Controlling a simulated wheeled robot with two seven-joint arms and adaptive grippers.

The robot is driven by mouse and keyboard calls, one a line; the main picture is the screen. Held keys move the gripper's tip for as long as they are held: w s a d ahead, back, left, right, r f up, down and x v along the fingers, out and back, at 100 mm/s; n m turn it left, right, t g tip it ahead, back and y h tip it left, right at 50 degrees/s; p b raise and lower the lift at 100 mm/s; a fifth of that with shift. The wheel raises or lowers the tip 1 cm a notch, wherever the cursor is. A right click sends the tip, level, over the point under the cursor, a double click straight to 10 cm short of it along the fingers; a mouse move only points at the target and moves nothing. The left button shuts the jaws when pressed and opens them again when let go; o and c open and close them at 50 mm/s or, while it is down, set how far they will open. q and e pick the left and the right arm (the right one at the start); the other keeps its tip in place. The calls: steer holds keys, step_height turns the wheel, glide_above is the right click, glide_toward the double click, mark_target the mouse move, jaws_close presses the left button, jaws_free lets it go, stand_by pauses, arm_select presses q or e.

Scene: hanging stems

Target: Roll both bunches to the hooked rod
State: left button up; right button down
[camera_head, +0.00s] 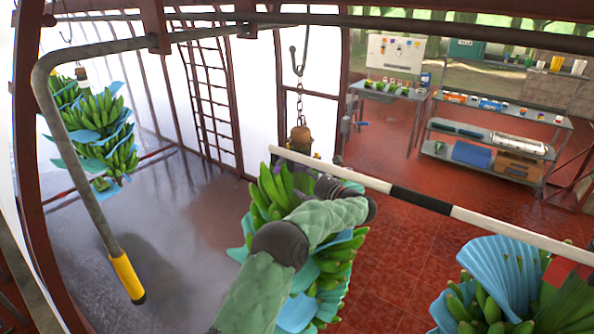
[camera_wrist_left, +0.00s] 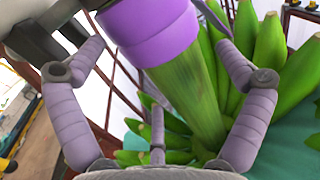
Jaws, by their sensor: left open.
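A green banana bunch with blue sheets (camera_head: 335,265) hangs in the middle of the head view from a hook and chain (camera_head: 299,100). Another bunch (camera_head: 95,130) hangs at the far left, and a third bunch (camera_head: 490,305) is at the lower right, cut by the frame edge. A grey rod (camera_head: 80,150) bends down at the left to a yellow grip. My left gripper (camera_head: 325,187) is at the top of the middle bunch, partly hidden by my arm. In the left wrist view its open fingers (camera_wrist_left: 165,85) stand either side of a green stem with a purple band (camera_wrist_left: 165,40). My right gripper is not in view.
A black-and-white bar (camera_head: 430,203) crosses in front of the middle bunch's stem towards the right. A ladder (camera_head: 210,95) stands behind. Shelves (camera_head: 490,140) and a table (camera_head: 390,92) with small items stand at the back right. The grey floor at left is mostly clear.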

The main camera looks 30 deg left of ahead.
arm_select(q)
steer(key=shift+x, duration=1.65)
